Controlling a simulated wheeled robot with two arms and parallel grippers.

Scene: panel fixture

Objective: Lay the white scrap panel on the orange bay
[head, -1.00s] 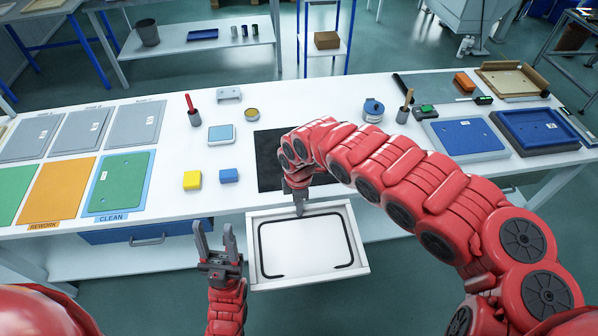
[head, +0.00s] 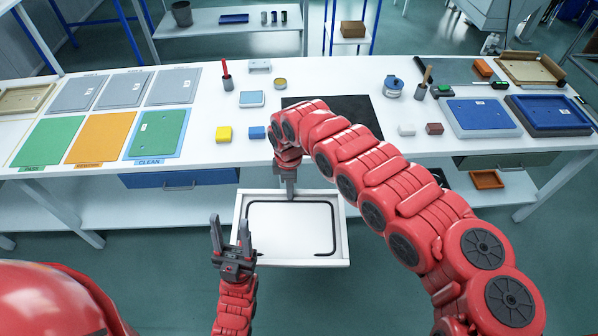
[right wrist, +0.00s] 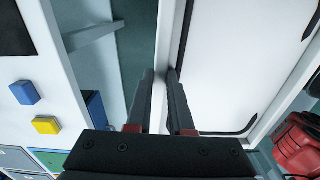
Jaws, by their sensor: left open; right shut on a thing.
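The white scrap panel (head: 290,222) has a raised rim and a black line around its face, broken along the near side. It is in front of the table edge, in the lower middle of the head view. My right gripper (head: 291,192) is shut on its far rim; the right wrist view shows the fingers (right wrist: 161,74) at the rim of the panel (right wrist: 240,65). My left gripper (head: 230,225) is open and empty, just left of the panel. The orange bay (head: 101,138) lies bare on the table's left part, between two green areas.
A green panel (head: 157,133) lies on the blue bay marked CLEAN. Grey bays (head: 124,90) lie behind. A yellow block (head: 224,133) and a blue block (head: 257,132) stand right of the bays. A blue drawer (head: 205,179) hangs under the table edge. Blue trays are at the right.

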